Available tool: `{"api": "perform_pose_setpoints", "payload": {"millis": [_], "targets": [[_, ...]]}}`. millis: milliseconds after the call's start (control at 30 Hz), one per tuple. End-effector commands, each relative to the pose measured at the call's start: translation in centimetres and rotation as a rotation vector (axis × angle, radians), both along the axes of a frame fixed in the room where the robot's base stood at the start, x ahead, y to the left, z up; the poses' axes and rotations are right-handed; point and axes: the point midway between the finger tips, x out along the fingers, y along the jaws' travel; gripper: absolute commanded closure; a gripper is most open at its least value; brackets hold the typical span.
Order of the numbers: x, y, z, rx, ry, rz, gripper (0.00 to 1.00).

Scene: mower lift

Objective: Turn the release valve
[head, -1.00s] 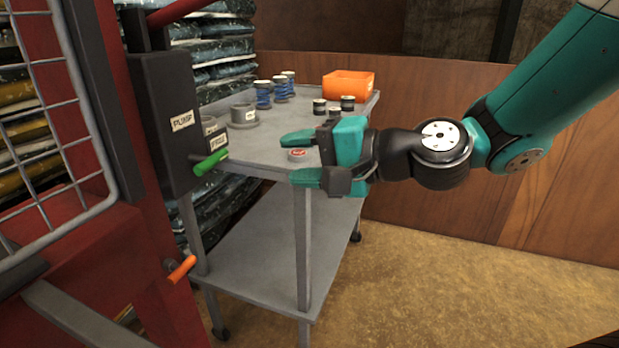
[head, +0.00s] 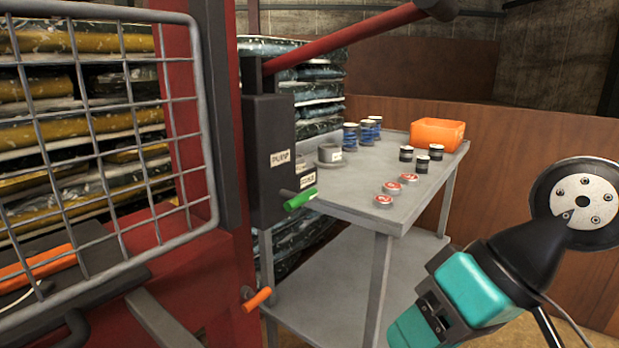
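A dark box (head: 267,160) on the red frame carries a label that reads "PUMP" and a second, hard-to-read label. A green-gripped lever (head: 300,199) sticks out from its lower right. Below, a small orange handle (head: 258,299) juts from the red frame, tilted up to the right. No readable label tells me which of these is the release valve. My gripper (head: 432,318), teal and black, is at the lower right, well apart from both handles. Its fingertips are not clearly shown, and I see nothing held in it.
A long red bar (head: 350,38) slants above. A wire mesh guard (head: 105,130) fills the left. Wooden panels stand behind the cart.

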Motion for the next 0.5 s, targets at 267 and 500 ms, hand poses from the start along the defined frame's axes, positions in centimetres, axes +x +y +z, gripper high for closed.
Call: {"api": "perform_pose_setpoints", "payload": {"millis": [267,500], "targets": [[-3.5,-3.0,3.7,-0.23,0.008,0.194,0.53],[-3.5,-3.0,10.6,-0.228,0.008,0.191,0.53]]}}
